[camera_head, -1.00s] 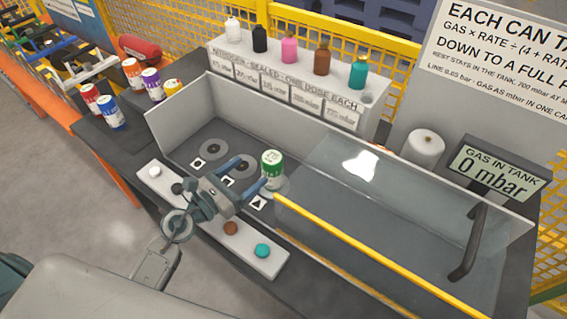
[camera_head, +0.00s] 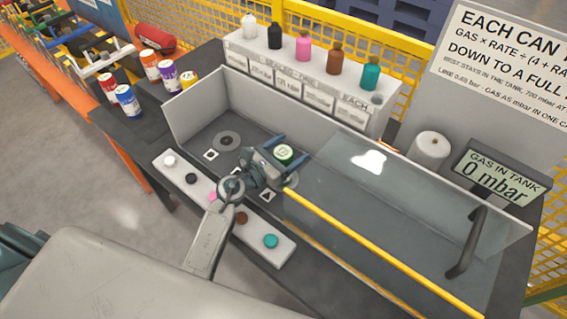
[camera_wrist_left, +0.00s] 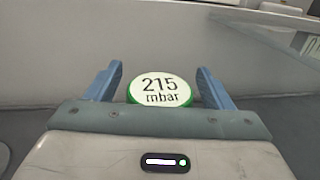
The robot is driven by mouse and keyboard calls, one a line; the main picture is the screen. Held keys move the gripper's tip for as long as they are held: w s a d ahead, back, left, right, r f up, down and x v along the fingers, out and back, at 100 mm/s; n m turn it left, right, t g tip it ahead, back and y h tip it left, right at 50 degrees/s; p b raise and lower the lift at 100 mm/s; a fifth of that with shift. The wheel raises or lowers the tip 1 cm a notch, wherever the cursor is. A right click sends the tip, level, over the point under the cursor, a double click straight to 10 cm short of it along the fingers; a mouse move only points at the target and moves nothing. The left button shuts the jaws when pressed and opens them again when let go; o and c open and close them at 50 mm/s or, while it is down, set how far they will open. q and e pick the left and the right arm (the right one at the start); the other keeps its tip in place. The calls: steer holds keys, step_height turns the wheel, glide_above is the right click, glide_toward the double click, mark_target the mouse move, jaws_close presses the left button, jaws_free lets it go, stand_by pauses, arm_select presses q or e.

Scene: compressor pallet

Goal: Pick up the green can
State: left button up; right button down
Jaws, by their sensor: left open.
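The green can (camera_head: 284,153) stands in the grey tank at the right end of the row of round spots. Its white top reads "215 mbar" in the left wrist view (camera_wrist_left: 160,89). My left gripper (camera_head: 284,157) is open, with its blue fingers on either side of the can. In the left wrist view the open fingers (camera_wrist_left: 160,88) flank the can's top, with a small gap on each side. The can's lower part is hidden by my gripper. My right gripper is not in view.
A white strip with coloured buttons (camera_head: 271,241) runs along the tank's front. A clear cover with a yellow edge (camera_head: 375,246) lies right of the can. Several bottles stand on a ledge (camera_head: 310,90) behind. Other cans (camera_head: 128,100) stand at the left.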

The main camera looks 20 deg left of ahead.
arm_select(q)
steer(key=shift+s, duration=0.1)
steer(key=shift+c, duration=0.4)
steer(key=c, duration=1.5)
jaws_close()
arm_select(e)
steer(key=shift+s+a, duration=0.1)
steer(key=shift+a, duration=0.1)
arm_select(q)
steer(key=shift+r, duration=0.1)
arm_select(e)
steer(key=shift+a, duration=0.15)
arm_select(q)
steer(key=shift+r, duration=0.1)
